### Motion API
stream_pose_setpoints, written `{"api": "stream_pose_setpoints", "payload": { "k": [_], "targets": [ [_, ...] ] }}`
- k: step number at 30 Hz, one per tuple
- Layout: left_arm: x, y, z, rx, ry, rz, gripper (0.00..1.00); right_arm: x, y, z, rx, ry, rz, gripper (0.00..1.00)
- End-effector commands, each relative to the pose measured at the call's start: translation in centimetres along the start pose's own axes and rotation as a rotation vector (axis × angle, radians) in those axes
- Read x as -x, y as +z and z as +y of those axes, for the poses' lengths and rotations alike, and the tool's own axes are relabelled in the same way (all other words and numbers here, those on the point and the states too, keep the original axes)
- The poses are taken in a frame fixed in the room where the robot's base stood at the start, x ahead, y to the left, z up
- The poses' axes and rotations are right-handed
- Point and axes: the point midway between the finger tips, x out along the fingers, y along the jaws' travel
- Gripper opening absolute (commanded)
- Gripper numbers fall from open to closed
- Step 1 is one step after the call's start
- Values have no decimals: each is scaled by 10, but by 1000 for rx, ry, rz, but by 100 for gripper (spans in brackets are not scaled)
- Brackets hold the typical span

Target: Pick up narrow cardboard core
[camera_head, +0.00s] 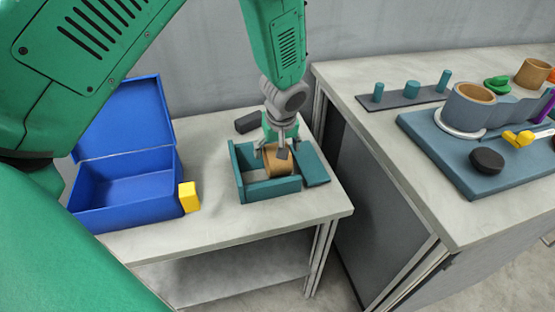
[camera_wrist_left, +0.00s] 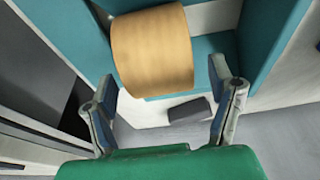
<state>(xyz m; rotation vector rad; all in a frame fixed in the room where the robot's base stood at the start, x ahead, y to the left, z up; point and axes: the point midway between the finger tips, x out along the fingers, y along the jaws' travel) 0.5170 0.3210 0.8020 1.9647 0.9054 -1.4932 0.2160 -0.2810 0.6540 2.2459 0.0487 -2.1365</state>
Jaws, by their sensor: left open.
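A narrow cardboard core (camera_head: 276,163), a tan cylinder, lies in a teal open box (camera_head: 272,190) on the left table. My left gripper (camera_head: 274,150) is above the box with its fingers at the core. In the left wrist view, the core (camera_wrist_left: 152,52) is in front of the left gripper (camera_wrist_left: 163,95), between and beyond its spread fingertips. The fingers are open, and I cannot tell if either touches the core. Part of the core is hidden by the fingers in the head view. My right gripper is not in view.
A blue open case (camera_head: 130,190) and a yellow block (camera_head: 189,197) stand left of the teal box. A dark block (camera_head: 247,122) lies behind it. A gap separates this table from the right table, which holds a blue-grey board (camera_head: 450,150) with wider cardboard cores (camera_head: 470,100).

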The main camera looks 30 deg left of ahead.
Motion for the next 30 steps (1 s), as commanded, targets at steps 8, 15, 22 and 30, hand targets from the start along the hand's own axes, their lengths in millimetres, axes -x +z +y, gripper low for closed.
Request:
{"api": "stream_pose_setpoints", "payload": {
  "k": [8,15,22,30],
  "targets": [
    [0,0,0,0,0,-1,26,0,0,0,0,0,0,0],
    [2,0,0,0,0,0,26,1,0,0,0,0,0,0],
    [36,-10,1,3,4,2,26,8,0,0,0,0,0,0],
    [84,-23,1,-1,1,0,26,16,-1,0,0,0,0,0]
  ]
}}
